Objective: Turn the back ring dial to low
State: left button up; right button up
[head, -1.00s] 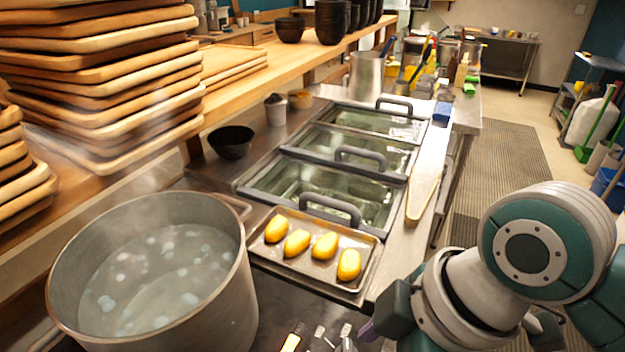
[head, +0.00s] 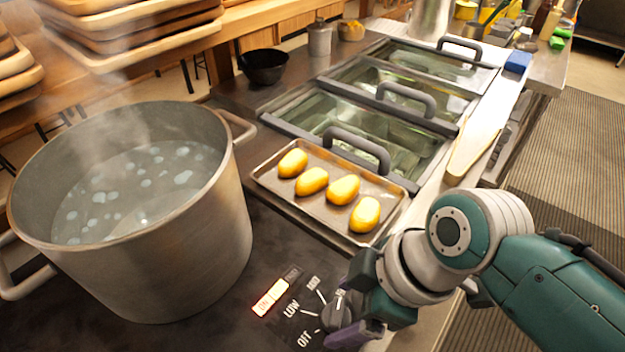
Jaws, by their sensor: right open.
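A dark ring dial (head: 333,314) sits on the dark stove top at the lower middle of the head view. Which label the dial points to is not clear. My right gripper (head: 352,304) is open, right at the dial's right side, and hides part of it. I cannot tell whether it touches the dial. My left gripper is not in view.
A large steaming pot (head: 190,240) stands on the stove at left. A tray (head: 272,187) with several yellow oval items lies behind the dial. Glass-lidded wells (head: 385,115) and a black bowl (head: 263,66) are farther back. A wooden-handled paddle (head: 470,150) lies along the right edge.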

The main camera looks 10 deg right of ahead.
jog(key=shift+f, duration=0.25)
grip_shut()
dwell(0.6)
